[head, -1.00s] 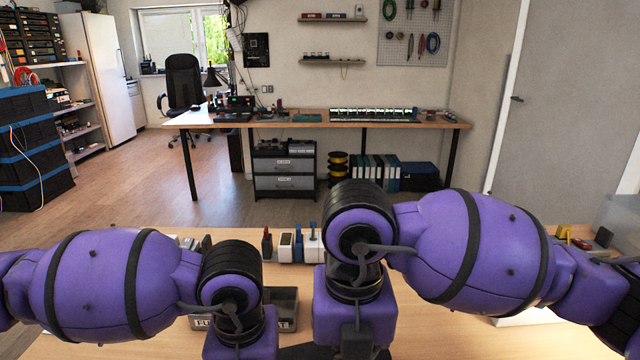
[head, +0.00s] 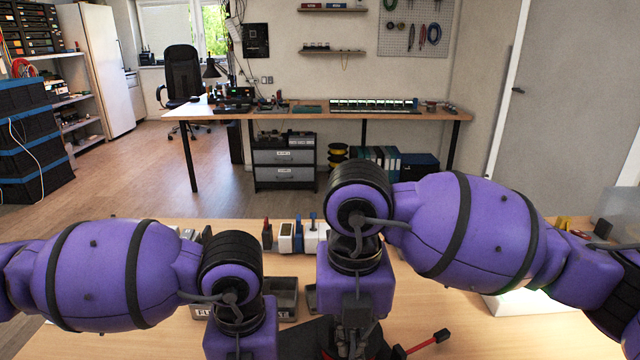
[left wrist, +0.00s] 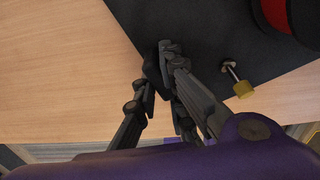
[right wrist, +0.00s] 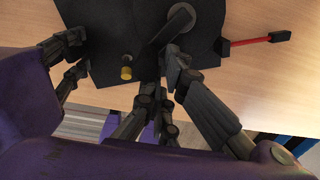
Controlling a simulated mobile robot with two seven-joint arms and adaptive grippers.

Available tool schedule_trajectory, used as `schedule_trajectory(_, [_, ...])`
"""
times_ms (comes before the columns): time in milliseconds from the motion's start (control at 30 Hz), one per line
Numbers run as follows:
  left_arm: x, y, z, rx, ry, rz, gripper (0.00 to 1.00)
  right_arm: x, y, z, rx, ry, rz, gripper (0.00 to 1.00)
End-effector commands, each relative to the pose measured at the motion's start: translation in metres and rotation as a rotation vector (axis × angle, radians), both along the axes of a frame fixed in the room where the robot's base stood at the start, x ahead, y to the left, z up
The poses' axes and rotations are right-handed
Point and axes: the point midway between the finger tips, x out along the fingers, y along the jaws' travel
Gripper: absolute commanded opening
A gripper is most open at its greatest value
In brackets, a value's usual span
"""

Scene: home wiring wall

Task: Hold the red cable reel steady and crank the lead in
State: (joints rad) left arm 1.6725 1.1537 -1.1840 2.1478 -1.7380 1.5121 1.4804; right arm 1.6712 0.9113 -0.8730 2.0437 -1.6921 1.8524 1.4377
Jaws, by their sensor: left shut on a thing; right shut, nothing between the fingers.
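The red cable reel shows only as a curved red and black part (left wrist: 274,14) at the top right of the left wrist view. Its black base plate (left wrist: 258,52) lies on the wooden table. My left gripper (left wrist: 164,52) is shut on the plate's edge; it also shows at the left of the right wrist view (right wrist: 74,56). My right gripper (right wrist: 170,62) is shut and empty over the plate, close to a dark grey bar. A red rod with a black end (right wrist: 252,41) sticks out beyond the plate's right side; it also shows in the head view (head: 428,344).
A brass-tipped screw (left wrist: 240,86) stands on the plate near my left gripper. A grey labelled tray (head: 285,299) is behind my left arm. Small devices (head: 290,236) line the table's far edge. Bare tabletop (head: 455,310) shows at the right.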

Motion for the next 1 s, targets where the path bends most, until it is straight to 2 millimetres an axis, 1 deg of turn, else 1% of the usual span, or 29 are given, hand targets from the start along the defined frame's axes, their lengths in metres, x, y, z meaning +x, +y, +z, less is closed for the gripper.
schedule_trajectory(133, [0.001, 0.000, 0.000, 0.000, -0.001, 0.002, 0.00, 0.002, -0.001, 0.000, 0.001, 0.001, 0.000, 0.00])
schedule_trajectory(333, [0.001, 0.000, 0.000, 0.000, -0.002, 0.002, 0.00, 0.011, -0.006, 0.000, 0.001, 0.001, 0.000, 0.00])
schedule_trajectory(533, [0.001, 0.000, 0.000, -0.001, -0.002, 0.002, 0.00, 0.011, -0.006, 0.000, 0.002, 0.002, 0.002, 0.00])
schedule_trajectory(567, [0.001, 0.000, 0.000, -0.001, -0.002, 0.002, 0.00, 0.011, -0.006, 0.000, 0.002, 0.002, 0.002, 0.01])
schedule_trajectory(700, [0.001, 0.000, 0.000, -0.002, -0.002, 0.002, 0.00, 0.011, -0.006, 0.000, 0.002, 0.002, 0.003, 0.20])
schedule_trajectory(733, [0.001, 0.000, 0.000, -0.002, -0.002, 0.002, 0.00, 0.011, -0.006, 0.000, 0.002, 0.002, 0.003, 0.22])
schedule_trajectory(1000, [0.001, -0.001, 0.000, -0.003, -0.003, 0.001, 0.00, 0.011, -0.006, 0.000, 0.002, 0.002, 0.003, 0.22])
